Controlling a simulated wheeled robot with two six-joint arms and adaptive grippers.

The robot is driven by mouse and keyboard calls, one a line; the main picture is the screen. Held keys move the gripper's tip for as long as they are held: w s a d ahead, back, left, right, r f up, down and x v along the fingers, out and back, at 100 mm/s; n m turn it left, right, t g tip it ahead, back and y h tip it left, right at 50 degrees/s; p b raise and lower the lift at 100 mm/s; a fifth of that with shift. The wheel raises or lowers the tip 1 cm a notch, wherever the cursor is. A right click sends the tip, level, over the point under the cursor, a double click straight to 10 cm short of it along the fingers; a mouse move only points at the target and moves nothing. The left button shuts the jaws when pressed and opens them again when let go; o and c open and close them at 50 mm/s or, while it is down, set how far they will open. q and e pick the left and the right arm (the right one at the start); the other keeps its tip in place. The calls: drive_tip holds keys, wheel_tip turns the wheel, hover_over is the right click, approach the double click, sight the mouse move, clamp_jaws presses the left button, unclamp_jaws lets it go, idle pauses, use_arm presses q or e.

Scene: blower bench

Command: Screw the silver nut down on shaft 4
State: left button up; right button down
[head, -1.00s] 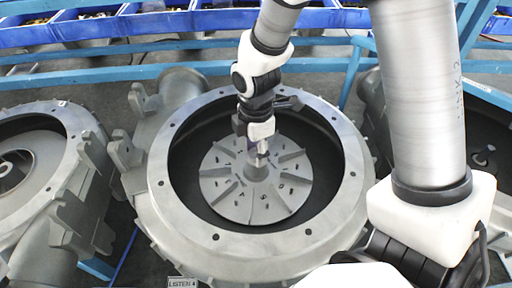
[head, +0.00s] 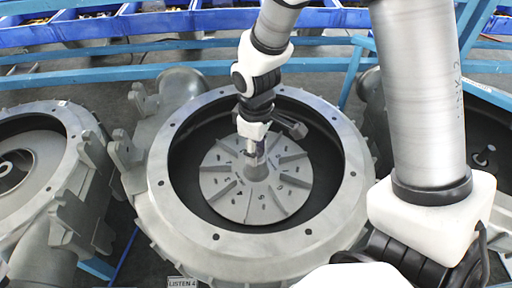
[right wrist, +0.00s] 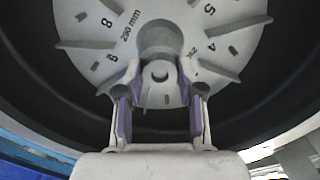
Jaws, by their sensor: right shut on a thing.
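The grey finned wheel (head: 225,187) sits inside the round blower housing (head: 165,215) in the middle of the head view. A small sign reading "LISTEN 4" is at the housing's front edge. My right gripper (head: 256,155) points down over the wheel's hub (head: 257,172). In the right wrist view my right gripper (right wrist: 158,78) has its two purple-padded fingers on both sides of a small silver piece, the nut (right wrist: 160,72), at the hub's centre. The gripper is shut on it. The shaft and threads are mostly hidden, so the nut's height cannot be told. My left gripper is out of view.
Another open housing (head: 62,125) stands at the left, and one (head: 490,185) at the right is partly behind my arm. The housing's rim surrounds my right wrist. Blue rails (head: 120,73) and blue bins (head: 150,25) run along the back.

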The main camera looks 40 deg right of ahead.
drive_tip(key=m, duration=0.6)
drive_tip(key=shift+m, duration=0.4)
drive_tip(key=m, duration=0.8)
drive_tip(key=c, duration=1)
unclamp_jaws()
drive_tip(key=shift+c, duration=0.2)
